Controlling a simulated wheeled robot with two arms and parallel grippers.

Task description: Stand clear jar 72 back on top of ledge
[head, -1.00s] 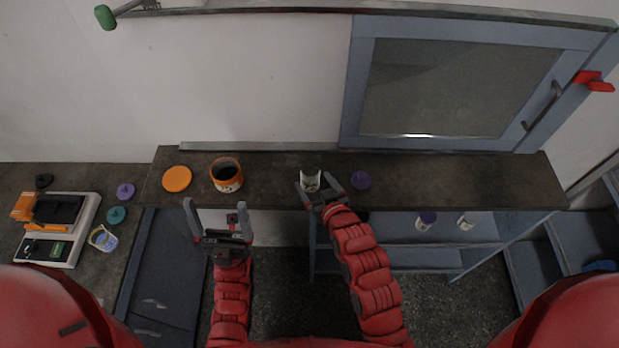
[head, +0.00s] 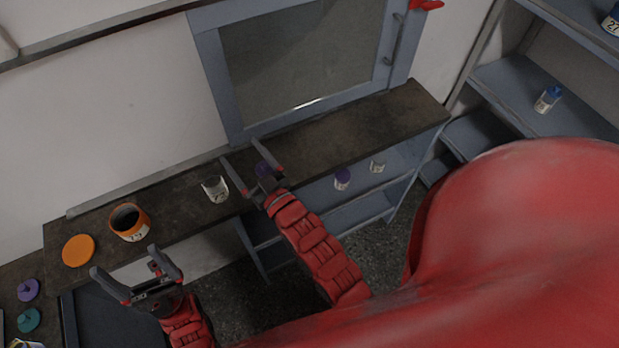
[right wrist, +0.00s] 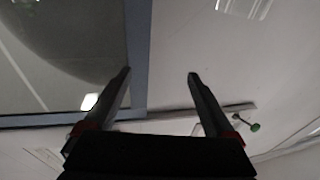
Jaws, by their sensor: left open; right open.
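The clear jar 72 (head: 215,188) stands upright on the dark ledge (head: 340,130), near its front edge in the head view. It looks lidless, with a pale label. My right gripper (head: 238,151) is open and empty, just right of the jar and apart from it. Its open fingers (right wrist: 160,73) show in the right wrist view with only wall and window frame beyond. My left gripper (head: 122,259) is open and empty in front of the ledge, below the orange jar.
An orange jar (head: 129,223) and an orange lid (head: 79,250) sit on the ledge's left part. Two small jars stand on the shelf below (head: 342,179). The ledge's right part is clear.

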